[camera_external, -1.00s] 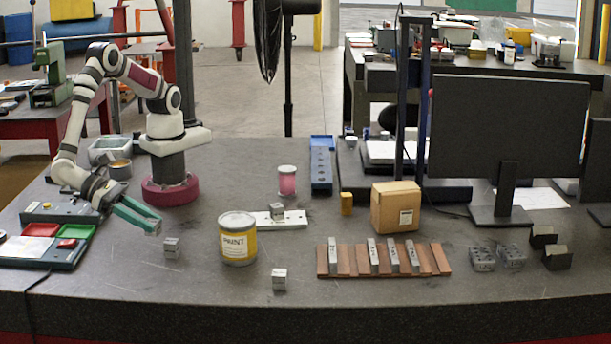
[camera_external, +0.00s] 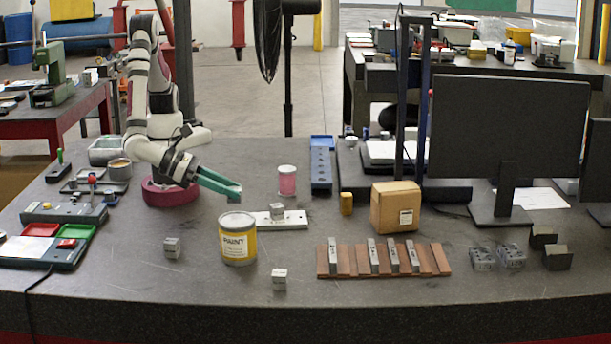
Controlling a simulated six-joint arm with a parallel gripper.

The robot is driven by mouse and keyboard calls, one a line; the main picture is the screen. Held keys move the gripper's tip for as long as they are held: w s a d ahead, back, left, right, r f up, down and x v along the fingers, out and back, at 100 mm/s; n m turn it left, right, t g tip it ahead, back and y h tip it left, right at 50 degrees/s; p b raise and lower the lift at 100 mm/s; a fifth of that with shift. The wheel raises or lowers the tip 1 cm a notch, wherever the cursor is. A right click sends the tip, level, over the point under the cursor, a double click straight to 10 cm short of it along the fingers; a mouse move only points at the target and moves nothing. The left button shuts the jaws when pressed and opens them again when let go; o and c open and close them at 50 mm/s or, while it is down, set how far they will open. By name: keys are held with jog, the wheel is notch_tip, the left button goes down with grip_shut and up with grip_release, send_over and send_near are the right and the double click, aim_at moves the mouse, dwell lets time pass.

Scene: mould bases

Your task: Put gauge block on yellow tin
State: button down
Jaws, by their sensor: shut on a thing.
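The yellow tin (camera_external: 238,246), labelled PAINT, stands upright on the dark bench with a grey lid on top. My gripper (camera_external: 237,194) has green fingers and is above the tin, apart from its lid. It is shut on a small grey piece, taken to be the gauge block, which the fingers mostly hide. Small metal cubes stand at the tin's left (camera_external: 172,248), at its front right (camera_external: 279,280) and on a white plate (camera_external: 290,220) behind it.
A brown rack (camera_external: 345,262) with several slim metal bars lies to the right. A cardboard box (camera_external: 396,207), a pink jar (camera_external: 287,181) and a blue holder (camera_external: 321,170) stand behind. A control box with red and green panels (camera_external: 45,250) is left. The front bench strip is mostly clear.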

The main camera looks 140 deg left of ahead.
aim_at(231, 218)
notch_tip(231, 218, down, 4)
jog(key=shift+w+a+f, duration=0.1)
jog(key=shift+f, duration=0.1)
jog(key=c, duration=0.5)
grip_release()
